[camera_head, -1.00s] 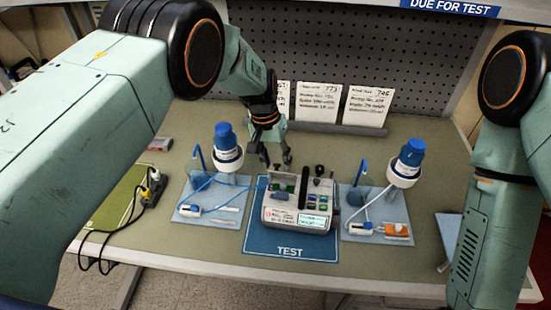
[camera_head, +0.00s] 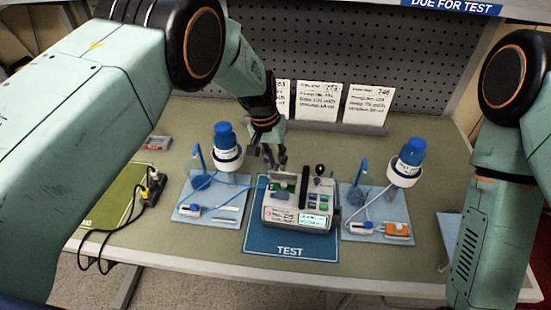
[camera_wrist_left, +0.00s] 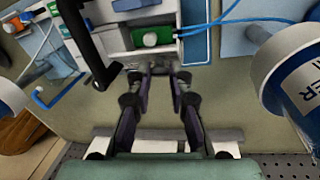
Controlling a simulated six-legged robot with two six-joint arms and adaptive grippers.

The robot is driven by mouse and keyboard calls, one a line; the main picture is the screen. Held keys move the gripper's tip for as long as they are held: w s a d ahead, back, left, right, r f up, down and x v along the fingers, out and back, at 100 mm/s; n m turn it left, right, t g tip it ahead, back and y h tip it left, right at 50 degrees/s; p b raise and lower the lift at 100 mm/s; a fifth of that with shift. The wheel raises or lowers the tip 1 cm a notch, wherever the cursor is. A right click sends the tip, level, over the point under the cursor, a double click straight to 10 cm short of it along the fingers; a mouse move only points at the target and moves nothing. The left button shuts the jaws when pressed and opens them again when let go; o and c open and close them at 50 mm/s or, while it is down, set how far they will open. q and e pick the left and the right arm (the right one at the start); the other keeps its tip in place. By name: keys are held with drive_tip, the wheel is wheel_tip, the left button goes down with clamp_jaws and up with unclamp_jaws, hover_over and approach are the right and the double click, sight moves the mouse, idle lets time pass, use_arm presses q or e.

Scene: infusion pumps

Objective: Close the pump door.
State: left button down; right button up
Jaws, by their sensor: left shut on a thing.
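The grey-white infusion pump (camera_head: 297,212) stands on the blue TEST mat (camera_head: 290,247). Its door (camera_head: 283,177) is open and stands up at the back of the left bay, where a green part shows. My left gripper (camera_head: 277,166) reaches down from behind the pump to the door's upper edge. In the left wrist view its fingers (camera_wrist_left: 163,73) are closed at the pale door edge (camera_wrist_left: 150,54), with the green part (camera_wrist_left: 150,39) beyond. The exact contact is small and dark. My right arm is at the right, but its gripper is out of frame.
Trays with blue-capped bottles flank the pump, left (camera_head: 226,150) and right (camera_head: 407,163). Blue tubing (camera_head: 235,184) runs from the left tray to the pump. A black upright bar (camera_head: 304,188) rises beside the bay. Paper cards (camera_head: 317,101) stand behind.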

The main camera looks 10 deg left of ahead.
use_arm(q)
drive_tip(key=shift+s+d+f+t, duration=0.1)
drive_tip(key=shift+s+t, duration=0.45)
drive_tip(key=shift+t, duration=0.35)
drive_tip(key=shift+s+t, duration=0.15)
drive_tip(key=shift+t, duration=0.15)
drive_tip(key=c, duration=1.2)
unclamp_jaws()
drive_tip(key=shift+f, duration=0.1)
drive_tip(key=v, duration=1.2)
drive_tip(key=shift+a, duration=0.2)
